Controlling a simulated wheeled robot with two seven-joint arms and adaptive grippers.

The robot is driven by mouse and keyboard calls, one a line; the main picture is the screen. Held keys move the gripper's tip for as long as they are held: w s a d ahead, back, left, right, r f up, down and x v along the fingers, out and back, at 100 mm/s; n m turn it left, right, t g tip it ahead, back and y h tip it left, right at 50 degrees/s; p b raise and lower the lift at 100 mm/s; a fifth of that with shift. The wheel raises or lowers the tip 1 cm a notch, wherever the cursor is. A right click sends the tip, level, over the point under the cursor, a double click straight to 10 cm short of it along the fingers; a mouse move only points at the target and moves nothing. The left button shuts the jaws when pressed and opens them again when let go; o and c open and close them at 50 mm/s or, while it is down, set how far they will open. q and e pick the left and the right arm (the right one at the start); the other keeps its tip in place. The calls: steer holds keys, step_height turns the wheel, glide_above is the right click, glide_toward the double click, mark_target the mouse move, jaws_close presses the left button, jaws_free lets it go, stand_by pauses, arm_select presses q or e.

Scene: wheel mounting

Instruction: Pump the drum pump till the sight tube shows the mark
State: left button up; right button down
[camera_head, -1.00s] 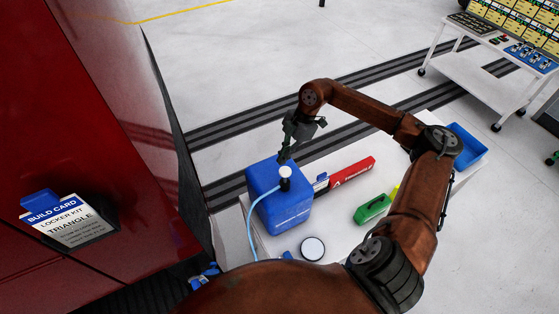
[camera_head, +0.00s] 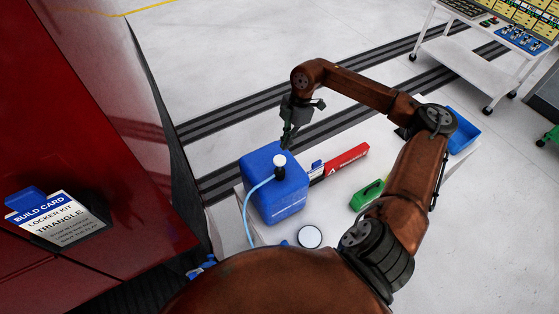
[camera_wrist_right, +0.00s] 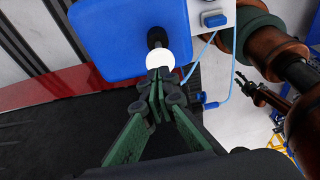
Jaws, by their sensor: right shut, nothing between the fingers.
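The drum pump is a blue canister (camera_head: 268,203) on a white table, with a black collar and a round white knob (camera_head: 280,160) on top. A pale blue hose (camera_head: 246,207) curves down its left side. No level mark is readable. My right gripper (camera_head: 285,146) points down, shut and empty, just above the knob. In the right wrist view its green-padded fingers (camera_wrist_right: 159,76) meet at the white knob (camera_wrist_right: 160,60); whether they touch it I cannot tell. What looks like my left gripper (camera_wrist_right: 242,82) is small at the right of that view, its jaws unclear.
A red box (camera_head: 346,160), a green case (camera_head: 367,194), a round white-faced disc (camera_head: 310,237) and a blue bin (camera_head: 463,132) are on the white table (camera_head: 335,210). A red locker (camera_head: 70,120) stands at left. A white cart (camera_head: 470,68) is at back right.

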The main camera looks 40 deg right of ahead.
mark_target(281, 159)
steer(key=b+x, duration=0.1)
steer(key=x, duration=0.2)
steer(key=shift+f+b, duration=0.35)
steer(key=shift+b, duration=0.05)
steer(key=shift+a+f, duration=0.2)
steer(key=shift+f, duration=0.25)
arm_select(q)
steer(key=s+f, duration=0.2)
steer(key=f, duration=0.1)
steer(key=shift+s, duration=0.1)
steer(key=shift+w+b, duration=0.2)
steer(key=shift+b, duration=0.1)
